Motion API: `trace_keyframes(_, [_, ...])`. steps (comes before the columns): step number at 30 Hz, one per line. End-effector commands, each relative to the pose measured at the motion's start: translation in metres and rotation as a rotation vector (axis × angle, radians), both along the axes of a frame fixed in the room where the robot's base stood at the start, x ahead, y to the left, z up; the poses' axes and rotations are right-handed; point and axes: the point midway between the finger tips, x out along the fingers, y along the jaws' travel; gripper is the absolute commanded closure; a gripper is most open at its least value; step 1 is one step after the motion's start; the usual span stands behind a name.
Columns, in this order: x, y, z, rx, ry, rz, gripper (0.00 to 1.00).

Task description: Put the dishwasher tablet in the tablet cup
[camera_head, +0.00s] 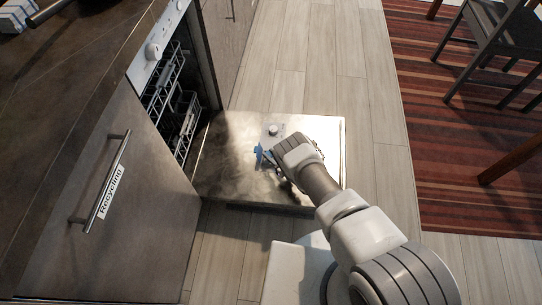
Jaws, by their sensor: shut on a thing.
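The dishwasher door (235,150) is folded down flat, its shiny inner face up. A small round pale fitting with a grey part beside it, which looks like the tablet cup (273,130), sits on the door's far part. My gripper (264,158) is over the middle of the door, just nearer than that fitting. It is shut on a small blue thing, which looks like the dishwasher tablet (258,156). The tablet shows at the left of the gripper, partly hidden by the fingers. I cannot tell its exact height above the door.
The dishwasher's racks (182,125) are inside the opening at the left. A cabinet front labelled Recycling (112,190) and a dark countertop (60,75) stand at the left. Wooden floor (365,110) is clear right of the door. A striped rug (445,150) and chair (490,50) are farther right.

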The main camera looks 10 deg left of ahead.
Motion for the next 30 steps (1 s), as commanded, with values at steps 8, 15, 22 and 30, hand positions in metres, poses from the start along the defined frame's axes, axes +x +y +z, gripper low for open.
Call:
trace_keyframes(8, [0.000, 0.000, -0.004, 0.000, 0.000, 0.001, 1.00])
trace_keyframes(15, [0.000, 0.000, -0.011, 0.000, -0.001, 0.001, 1.00])
trace_keyframes(22, [0.000, 0.000, -0.011, 0.000, 0.000, 0.000, 0.59])
trace_keyframes(30, [0.001, 0.000, -0.009, 0.000, -0.001, -0.002, 0.59])
